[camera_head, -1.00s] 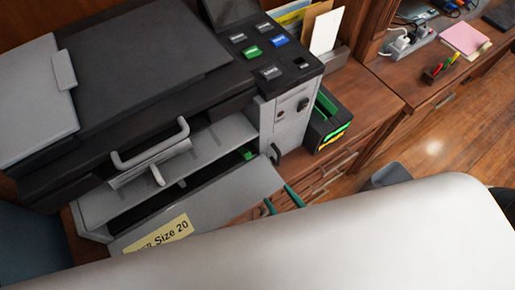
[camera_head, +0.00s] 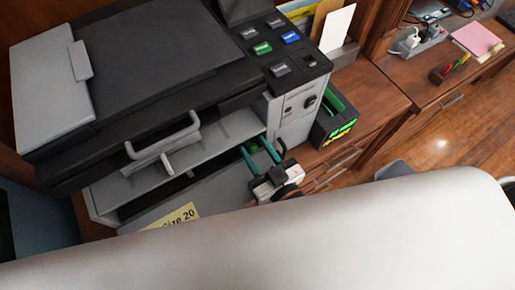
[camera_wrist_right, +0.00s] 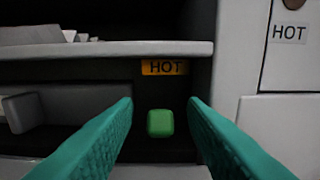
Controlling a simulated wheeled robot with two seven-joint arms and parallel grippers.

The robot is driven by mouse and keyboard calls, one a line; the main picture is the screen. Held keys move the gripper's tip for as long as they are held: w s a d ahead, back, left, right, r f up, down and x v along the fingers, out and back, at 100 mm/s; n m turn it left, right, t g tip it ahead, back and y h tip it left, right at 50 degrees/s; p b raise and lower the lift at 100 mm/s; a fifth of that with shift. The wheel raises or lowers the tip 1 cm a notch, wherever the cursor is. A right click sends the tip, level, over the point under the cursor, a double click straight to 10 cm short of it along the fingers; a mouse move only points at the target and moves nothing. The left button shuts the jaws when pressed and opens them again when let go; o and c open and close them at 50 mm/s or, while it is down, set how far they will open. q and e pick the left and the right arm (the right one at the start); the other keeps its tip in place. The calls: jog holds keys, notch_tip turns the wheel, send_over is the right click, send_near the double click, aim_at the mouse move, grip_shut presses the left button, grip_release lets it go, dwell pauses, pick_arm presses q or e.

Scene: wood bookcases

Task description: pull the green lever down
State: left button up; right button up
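The green lever (camera_wrist_right: 160,123) shows as a small rounded green block in the right wrist view, under an orange HOT label (camera_wrist_right: 165,68) in a dark recess of the printer. In the head view it is a small green patch (camera_head: 254,147), partly hidden by my gripper. My right gripper (camera_head: 256,146) has two teal fingers spread apart, reaching into the printer's open front. In the wrist view its fingers (camera_wrist_right: 160,110) stand left and right of the lever with visible gaps, and nothing is gripped. My left gripper is not in view.
The printer (camera_head: 165,50) has a grey ledge (camera_head: 225,130) above the recess and an open front panel (camera_head: 215,185) below. A white panel (camera_wrist_right: 285,130) borders the recess on the right. A black and green box (camera_head: 333,118) stands right of the printer.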

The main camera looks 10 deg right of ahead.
grip_shut()
jog(key=shift+f+b, duration=0.5)
jog(key=shift+b, duration=0.35)
jog(key=shift+s+d+t+b, duration=0.1)
jog(key=shift+s+t+b, duration=0.1)
jog(key=shift+t+b, duration=0.3)
jog(key=shift+r, duration=0.15)
grip_release()
